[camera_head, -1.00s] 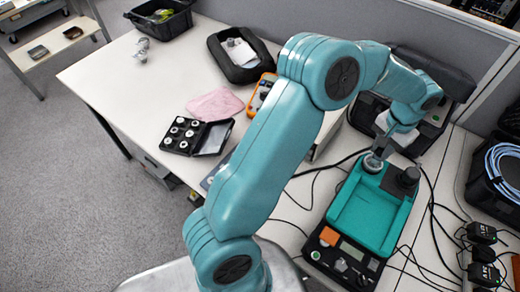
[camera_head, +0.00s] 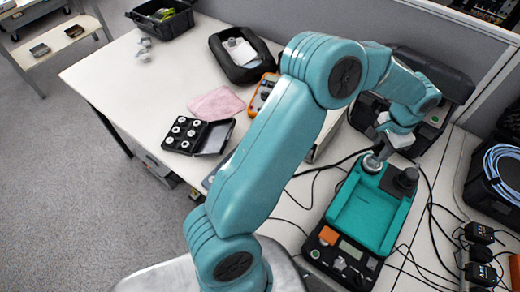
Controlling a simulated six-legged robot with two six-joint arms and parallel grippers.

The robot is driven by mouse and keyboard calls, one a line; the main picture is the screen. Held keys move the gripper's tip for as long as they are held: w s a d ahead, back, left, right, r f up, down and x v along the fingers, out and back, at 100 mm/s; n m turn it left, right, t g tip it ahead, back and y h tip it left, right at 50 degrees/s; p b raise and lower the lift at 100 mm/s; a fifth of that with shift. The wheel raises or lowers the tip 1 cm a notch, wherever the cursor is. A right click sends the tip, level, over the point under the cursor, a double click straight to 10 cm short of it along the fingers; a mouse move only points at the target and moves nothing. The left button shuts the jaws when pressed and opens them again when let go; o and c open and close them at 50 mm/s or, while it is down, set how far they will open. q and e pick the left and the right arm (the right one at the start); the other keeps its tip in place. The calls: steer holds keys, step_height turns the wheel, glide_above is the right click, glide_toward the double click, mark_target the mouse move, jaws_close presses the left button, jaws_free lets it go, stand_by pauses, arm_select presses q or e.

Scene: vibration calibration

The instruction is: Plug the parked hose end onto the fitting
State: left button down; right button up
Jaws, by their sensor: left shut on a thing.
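My teal left arm reaches across the bench from the lower left. Its left gripper (camera_head: 378,157) is small and partly hidden by its own wrist, at the far left corner of a black device with a teal tray (camera_head: 368,212). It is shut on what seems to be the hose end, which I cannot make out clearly. A round grey metal part (camera_head: 372,164) shows right below the fingers; I cannot tell whether it is the fitting or part of the gripper. My right gripper is not in view.
Black cables run around the device. Black adapters (camera_head: 480,254) and a case with a coiled blue hose (camera_head: 505,172) lie at right. A black case (camera_head: 425,110) stands behind the gripper. A box of round weights (camera_head: 188,135), a pink cloth (camera_head: 216,104) and an orange meter (camera_head: 263,93) lie left.

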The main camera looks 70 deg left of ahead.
arm_select(q)
steer(key=shift+s+f, duration=0.1)
steer(key=shift+m+p, duration=0.6)
steer(key=shift+m, duration=1.4)
steer(key=c, duration=0.8)
jaws_free()
steer(key=shift+c, duration=0.2)
steer(key=shift+r+p, duration=1.85)
steer(key=shift+r, duration=0.75)
